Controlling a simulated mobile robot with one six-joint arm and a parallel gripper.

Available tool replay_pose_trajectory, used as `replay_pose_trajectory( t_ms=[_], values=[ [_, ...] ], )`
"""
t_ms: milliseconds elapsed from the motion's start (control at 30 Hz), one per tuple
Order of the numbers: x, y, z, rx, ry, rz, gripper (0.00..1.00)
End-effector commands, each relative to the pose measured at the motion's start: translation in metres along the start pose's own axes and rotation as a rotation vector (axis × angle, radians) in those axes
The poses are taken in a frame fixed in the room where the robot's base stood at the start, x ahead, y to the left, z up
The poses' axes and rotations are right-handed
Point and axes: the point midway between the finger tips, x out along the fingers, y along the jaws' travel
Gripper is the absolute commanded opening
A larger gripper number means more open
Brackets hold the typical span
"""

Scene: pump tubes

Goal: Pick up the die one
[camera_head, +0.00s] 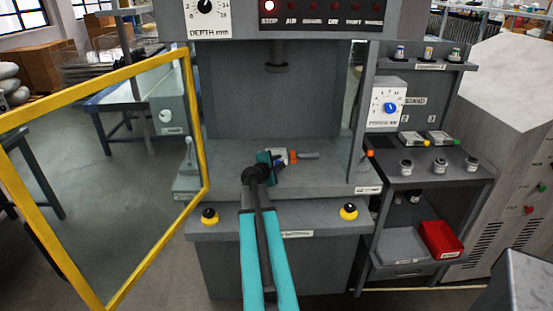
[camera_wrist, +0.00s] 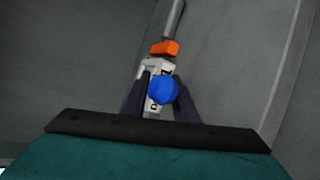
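Die one appears to be the small pale block with dark markings and a round blue knob (camera_wrist: 163,90). In the wrist view it lies between the two dark fingers of my gripper (camera_wrist: 161,98), which press close on both sides of it. The blue knob faces the camera and hides part of the block. In the head view my gripper (camera_head: 270,159) is over the press bed, and the block is mostly hidden by it. An orange collar (camera_wrist: 164,48) with a grey rod (camera_wrist: 174,17) lies in line beyond the block; whether they join cannot be told.
The grey press bed (camera_head: 330,181) is under my gripper, with uprights on both sides. A yellow-framed door (camera_head: 198,130) stands open at left. Similar pale blocks with yellow (camera_head: 413,139) and green (camera_head: 441,138) knobs lie on the right shelf. A red bin (camera_head: 441,239) sits lower.

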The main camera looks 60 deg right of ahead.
Motion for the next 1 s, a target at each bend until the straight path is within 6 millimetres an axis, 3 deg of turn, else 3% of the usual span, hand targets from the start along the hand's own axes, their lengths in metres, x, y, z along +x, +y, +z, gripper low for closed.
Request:
replay_pose_trajectory(
  t_ms=[367, 533, 567, 1000],
  values=[
    [-0.0003, 0.0002, -0.0001, 0.0, 0.0, 0.0, 0.26],
    [-0.0004, 0.0003, -0.0001, 0.0, 0.0, 0.0, 0.01],
    [-0.0003, 0.0003, -0.0001, 0.0, 0.0, 0.0, 0.0],
    [-0.0004, 0.0004, -0.0002, -0.001, 0.0, 0.001, 0.0]
  ],
)
